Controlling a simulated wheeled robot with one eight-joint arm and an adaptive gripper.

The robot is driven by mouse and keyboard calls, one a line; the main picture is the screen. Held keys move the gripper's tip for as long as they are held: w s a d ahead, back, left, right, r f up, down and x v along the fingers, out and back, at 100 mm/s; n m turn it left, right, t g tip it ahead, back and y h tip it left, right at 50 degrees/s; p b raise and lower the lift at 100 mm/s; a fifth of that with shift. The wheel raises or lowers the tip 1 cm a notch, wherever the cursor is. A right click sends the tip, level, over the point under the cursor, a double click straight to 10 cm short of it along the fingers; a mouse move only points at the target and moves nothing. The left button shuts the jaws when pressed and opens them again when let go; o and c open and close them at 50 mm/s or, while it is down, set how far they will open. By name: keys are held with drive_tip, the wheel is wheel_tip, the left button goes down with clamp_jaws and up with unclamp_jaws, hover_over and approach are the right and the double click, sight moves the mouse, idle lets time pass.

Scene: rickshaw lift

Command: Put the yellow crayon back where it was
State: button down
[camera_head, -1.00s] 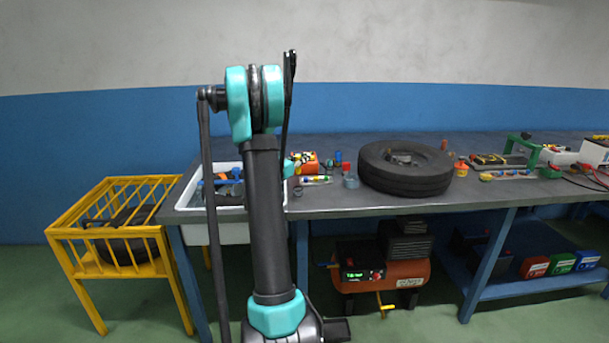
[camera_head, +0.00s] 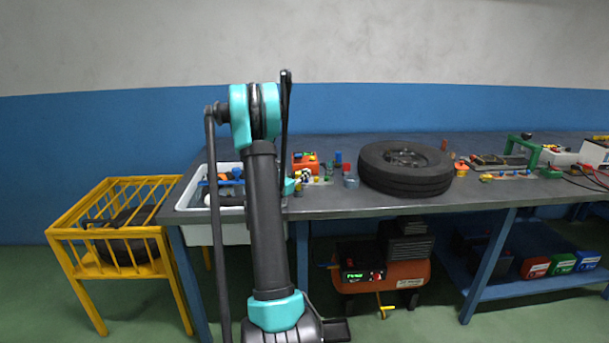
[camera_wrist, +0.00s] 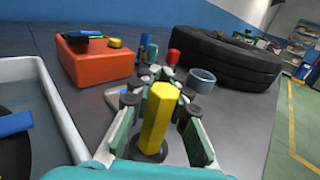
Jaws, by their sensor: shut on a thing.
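The yellow crayon (camera_wrist: 158,115) is a thick six-sided stick, close up in the middle of the wrist view. My gripper (camera_wrist: 160,90) has its fingers on both sides of it and is shut on it. The crayon's near end meets a dark round piece (camera_wrist: 150,150); I cannot tell whether that is a holder or part of the crayon. In the head view my arm hides most of the gripper, which is low over the bench beside the small upright pieces. A red cylinder (camera_wrist: 173,57) and blue cylinders (camera_wrist: 145,48) stand just beyond the fingers.
An orange box (camera_head: 305,161) stands behind the gripper. A blue-grey ring-shaped cup (camera_wrist: 201,79) and a large tyre (camera_head: 405,168) are to the right. A white sink (camera_head: 222,230) with loose items is on the left. The bench front right of the cup is clear.

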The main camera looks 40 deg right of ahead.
drive_tip(key=shift+f, duration=0.25)
drive_tip(key=shift+f, duration=0.25)
drive_tip(key=c, duration=1.4)
unclamp_jaws()
drive_tip(key=shift+c, duration=0.2)
